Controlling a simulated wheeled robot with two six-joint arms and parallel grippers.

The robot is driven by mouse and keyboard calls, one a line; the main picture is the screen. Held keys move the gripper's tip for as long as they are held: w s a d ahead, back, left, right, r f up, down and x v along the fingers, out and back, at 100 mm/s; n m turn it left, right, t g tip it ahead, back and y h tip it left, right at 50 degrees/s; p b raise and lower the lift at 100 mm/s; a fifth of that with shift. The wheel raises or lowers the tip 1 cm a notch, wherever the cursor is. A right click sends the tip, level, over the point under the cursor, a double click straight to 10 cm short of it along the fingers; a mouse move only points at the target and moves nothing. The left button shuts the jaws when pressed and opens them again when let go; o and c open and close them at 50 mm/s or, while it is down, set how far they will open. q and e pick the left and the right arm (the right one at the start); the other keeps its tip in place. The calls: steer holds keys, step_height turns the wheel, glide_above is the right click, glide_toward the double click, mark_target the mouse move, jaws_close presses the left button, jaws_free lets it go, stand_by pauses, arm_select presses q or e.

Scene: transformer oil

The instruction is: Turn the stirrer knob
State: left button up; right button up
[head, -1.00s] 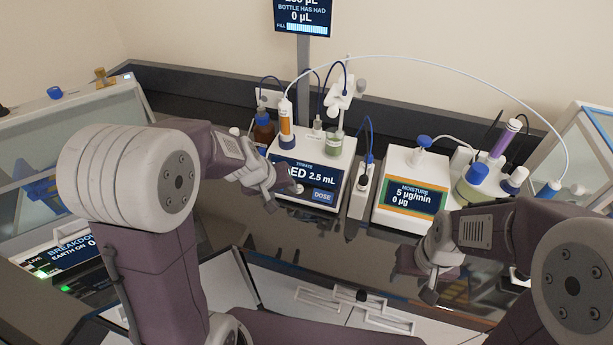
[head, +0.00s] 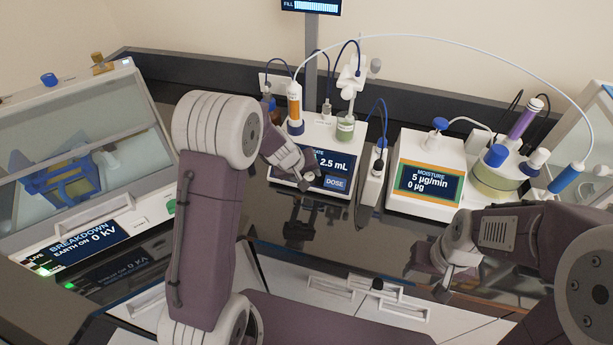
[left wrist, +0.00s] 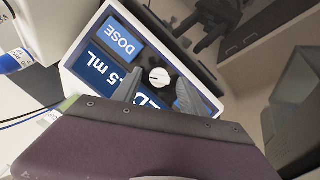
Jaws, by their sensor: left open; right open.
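A white round knob (left wrist: 159,77) with a dark mark sits on the front panel of the white titrator (head: 357,150), beside its blue screen and DOSE button (head: 336,183). My left gripper (head: 306,172) is open in front of that panel. In the left wrist view its two fingers (left wrist: 159,93) stand apart on either side of the knob. I cannot tell whether they touch it. In the head view the gripper hides most of the knob. My right gripper (head: 443,278) is open and empty above the dark bench, below the moisture unit.
The breakdown tester (head: 90,240) is at the left. Tubes and cables arch behind. Drawers (head: 390,300) lie below the bench edge.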

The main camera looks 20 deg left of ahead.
arm_select(q)
steer(key=shift+d, duration=0.15)
steer(key=c, duration=0.5)
jaws_close()
steer(key=shift+f+n+b, duration=0.25)
steer(key=shift+n+b, duration=0.05)
steer(key=shift+b, duration=0.3)
steer(key=n+b, duration=0.2)
steer(key=b, duration=0.1)
steer(key=n+t+h+b, duration=0.1)
steer(key=n+b, duration=0.1)
steer(key=b, duration=0.1)
steer(key=n+b, duration=0.3)
steer(key=shift+s+a+f, duration=0.1)
steer(key=shift+a+f, duration=0.1)
steer(key=shift+a, duration=0.05)
steer(key=shift+s+r+n+t+h+b, duration=0.1)
steer(key=shift+n+t+h+b, duration=0.2)
steer(key=shift+n+b, duration=0.65)
steer(key=shift+r+n+t+h+b, duration=0.15)
steer(key=shift+n+t+b, duration=0.25)
steer(key=shift+n+b, duration=0.55)
